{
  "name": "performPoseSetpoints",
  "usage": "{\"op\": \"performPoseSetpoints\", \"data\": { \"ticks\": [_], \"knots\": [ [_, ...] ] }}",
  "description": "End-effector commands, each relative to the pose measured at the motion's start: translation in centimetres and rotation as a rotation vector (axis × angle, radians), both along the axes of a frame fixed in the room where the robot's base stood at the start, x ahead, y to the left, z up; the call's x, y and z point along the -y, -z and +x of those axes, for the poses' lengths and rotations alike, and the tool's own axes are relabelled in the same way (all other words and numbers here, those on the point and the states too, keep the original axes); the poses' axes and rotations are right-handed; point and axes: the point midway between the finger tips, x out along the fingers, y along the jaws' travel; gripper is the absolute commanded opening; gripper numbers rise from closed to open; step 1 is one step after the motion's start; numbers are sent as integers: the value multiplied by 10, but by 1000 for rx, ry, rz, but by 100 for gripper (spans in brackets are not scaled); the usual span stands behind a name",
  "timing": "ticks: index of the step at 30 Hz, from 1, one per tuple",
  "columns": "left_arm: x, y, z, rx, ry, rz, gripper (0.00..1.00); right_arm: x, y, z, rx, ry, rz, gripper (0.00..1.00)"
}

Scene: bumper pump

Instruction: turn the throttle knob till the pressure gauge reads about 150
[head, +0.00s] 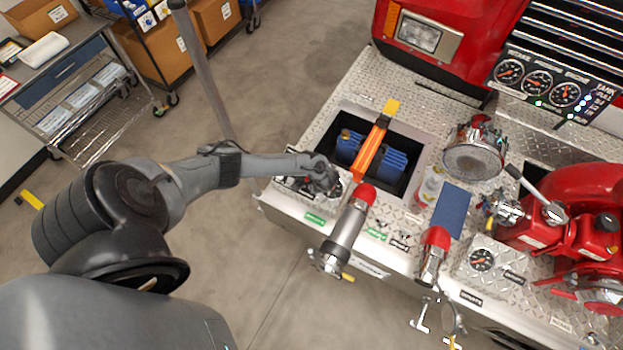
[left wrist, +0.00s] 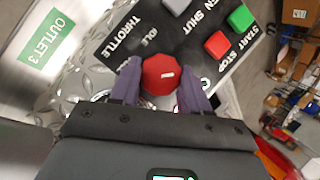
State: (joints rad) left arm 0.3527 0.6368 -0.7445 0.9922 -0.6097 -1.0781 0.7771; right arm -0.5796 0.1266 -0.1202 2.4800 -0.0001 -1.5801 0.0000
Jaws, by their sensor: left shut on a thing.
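The red throttle knob (left wrist: 162,75) sits on a black control panel (left wrist: 137,38) lettered THROTTLE and IDLE in the left wrist view. My left gripper (left wrist: 160,85) is shut on the knob, with one finger on each side of it. In the head view my left gripper (head: 325,182) is over the left front corner of the bumper and hides the knob. The gauge panel (head: 552,88) at the upper right has INTAKE, PRESSURE and ENGINE dials. The pressure gauge (head: 538,82) is the middle one; its needle is too small to read. My right gripper is not in view.
Grey, red and green buttons (left wrist: 217,43) lie near the knob. A red-ended nozzle (head: 350,220) stands close to my left gripper's right side. An orange strap (head: 371,147) crosses an open well. Bare floor lies left of the bumper.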

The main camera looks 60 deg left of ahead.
Motion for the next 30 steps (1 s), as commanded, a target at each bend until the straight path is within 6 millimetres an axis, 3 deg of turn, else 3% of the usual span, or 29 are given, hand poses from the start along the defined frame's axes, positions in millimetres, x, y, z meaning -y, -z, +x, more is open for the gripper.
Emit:
{"op": "performPoseSetpoints", "data": {
  "ticks": [14,30],
  "knots": [
    [2,4,-2,-124,390,197,15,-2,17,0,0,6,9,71],
    [2,7,-5,-265,829,422,15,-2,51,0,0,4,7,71]
  ]
}}
